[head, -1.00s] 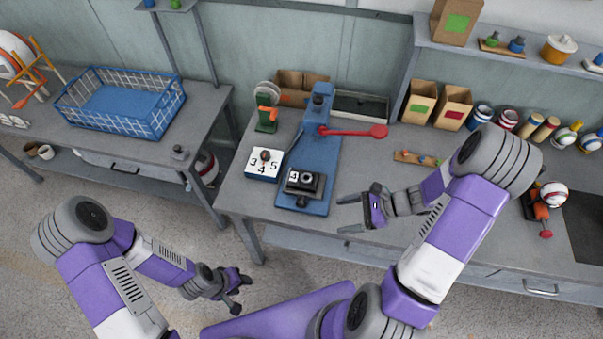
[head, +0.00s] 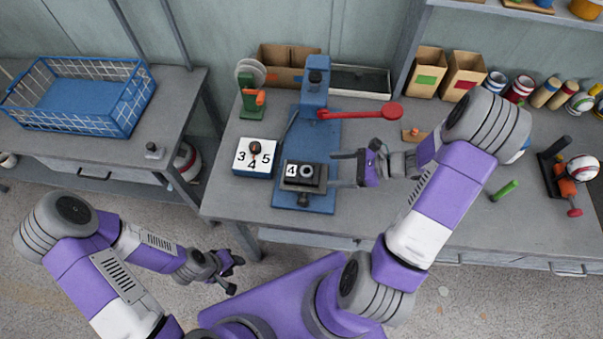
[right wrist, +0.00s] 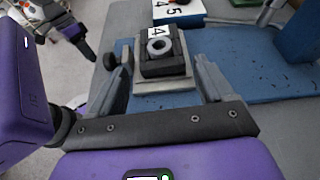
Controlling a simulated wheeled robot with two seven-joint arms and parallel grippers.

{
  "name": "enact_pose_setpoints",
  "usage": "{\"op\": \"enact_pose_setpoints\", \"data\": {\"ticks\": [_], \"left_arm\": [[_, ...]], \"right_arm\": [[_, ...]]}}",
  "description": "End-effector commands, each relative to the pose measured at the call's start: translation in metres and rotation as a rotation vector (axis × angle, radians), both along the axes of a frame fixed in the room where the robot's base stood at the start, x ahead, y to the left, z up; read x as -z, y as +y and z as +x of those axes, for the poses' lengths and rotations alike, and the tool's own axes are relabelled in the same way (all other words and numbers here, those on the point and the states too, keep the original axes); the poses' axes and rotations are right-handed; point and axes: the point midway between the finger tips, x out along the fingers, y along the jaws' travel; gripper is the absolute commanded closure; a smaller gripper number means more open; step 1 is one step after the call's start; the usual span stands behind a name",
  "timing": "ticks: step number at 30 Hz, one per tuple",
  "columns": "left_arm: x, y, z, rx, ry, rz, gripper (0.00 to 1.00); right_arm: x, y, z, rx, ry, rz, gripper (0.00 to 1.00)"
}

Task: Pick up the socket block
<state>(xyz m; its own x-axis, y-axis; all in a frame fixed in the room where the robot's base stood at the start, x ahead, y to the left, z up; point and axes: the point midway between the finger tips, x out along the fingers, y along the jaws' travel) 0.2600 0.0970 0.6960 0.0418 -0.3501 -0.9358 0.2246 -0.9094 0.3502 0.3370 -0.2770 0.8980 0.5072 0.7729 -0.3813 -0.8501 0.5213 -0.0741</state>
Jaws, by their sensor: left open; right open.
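The dark socket block (head: 307,172) with a grey ring on top and a white "4" label sits on the base of the blue press (head: 320,135). It also shows in the right wrist view (right wrist: 161,62), straight ahead between my finger lines. My right gripper (head: 334,171) is open and empty just right of the block, its fingers pointing left toward it. In the right wrist view the fingers (right wrist: 165,82) lie to either side, with the block beyond them. My left gripper (head: 236,275) is open and empty over the floor, in front of the bench.
The press's red lever (head: 360,113) reaches right above my right gripper. A white-topped box with numbers 3, 4, 5 (head: 254,157) stands left of the block. A green tool (head: 250,97) stands behind it.

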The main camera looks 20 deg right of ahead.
Motion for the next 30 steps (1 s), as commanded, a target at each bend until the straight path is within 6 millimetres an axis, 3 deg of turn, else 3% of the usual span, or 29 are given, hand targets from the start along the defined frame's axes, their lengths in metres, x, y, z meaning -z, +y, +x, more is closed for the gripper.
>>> {"op": "enact_pose_setpoints", "data": {"ticks": [12, 22, 30], "left_arm": [[0.013, 0.000, 0.000, 0.000, 0.000, 0.000, 0.57], [0.014, 0.000, 0.000, 0.000, 0.000, 0.000, 0.57], [0.014, 0.000, 0.000, 0.000, 0.000, 0.000, 0.57]], "right_arm": [[0.024, 0.044, 0.027, -0.003, 0.002, 0.003, 0.19], [0.026, 0.051, 0.032, -0.001, 0.001, 0.001, 0.19], [0.026, 0.050, 0.032, -0.001, 0.001, 0.001, 0.58]]}}
